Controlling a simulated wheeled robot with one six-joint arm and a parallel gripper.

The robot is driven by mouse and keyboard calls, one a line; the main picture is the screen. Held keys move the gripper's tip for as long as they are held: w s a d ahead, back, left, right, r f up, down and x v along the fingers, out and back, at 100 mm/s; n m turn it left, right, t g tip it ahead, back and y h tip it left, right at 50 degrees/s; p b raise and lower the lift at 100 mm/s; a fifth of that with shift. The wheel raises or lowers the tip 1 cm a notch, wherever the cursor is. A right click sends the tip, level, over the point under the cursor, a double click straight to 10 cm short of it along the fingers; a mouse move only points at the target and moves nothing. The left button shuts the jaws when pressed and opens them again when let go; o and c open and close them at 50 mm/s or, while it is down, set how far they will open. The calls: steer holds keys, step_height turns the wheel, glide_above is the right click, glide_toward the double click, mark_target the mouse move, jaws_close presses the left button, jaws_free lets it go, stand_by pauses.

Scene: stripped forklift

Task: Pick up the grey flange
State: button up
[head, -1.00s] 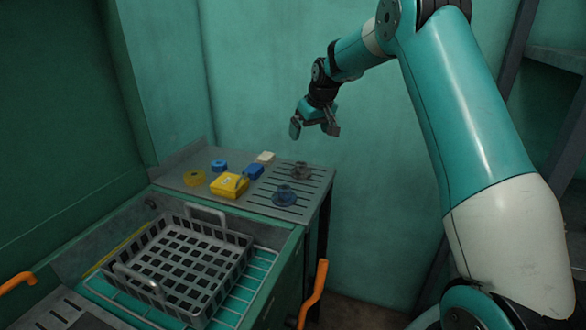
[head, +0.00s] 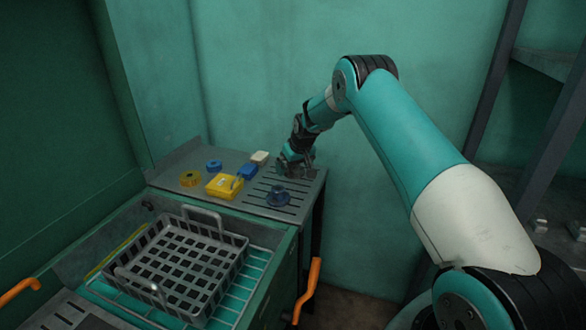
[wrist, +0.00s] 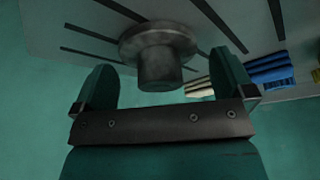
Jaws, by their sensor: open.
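The grey flange (wrist: 158,52) shows in the wrist view as a round disc with a short cylindrical hub, on the slotted metal top. My gripper (wrist: 168,75) is open, its two fingers on either side of the flange's hub with gaps at both sides. In the head view my gripper (head: 296,165) is low over the back right of the slotted top and largely hides the flange there. A dark blue flange-like part (head: 278,196) stands just in front of it.
A grey basket (head: 238,250) sits in front. An orange handle (head: 309,290) juts out at lower right.

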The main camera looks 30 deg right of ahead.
steer(key=shift+f, duration=0.1)
steer(key=c, duration=1.1)
steer(key=shift+w+r, duration=0.1)
steer(key=shift+r, duration=0.1)
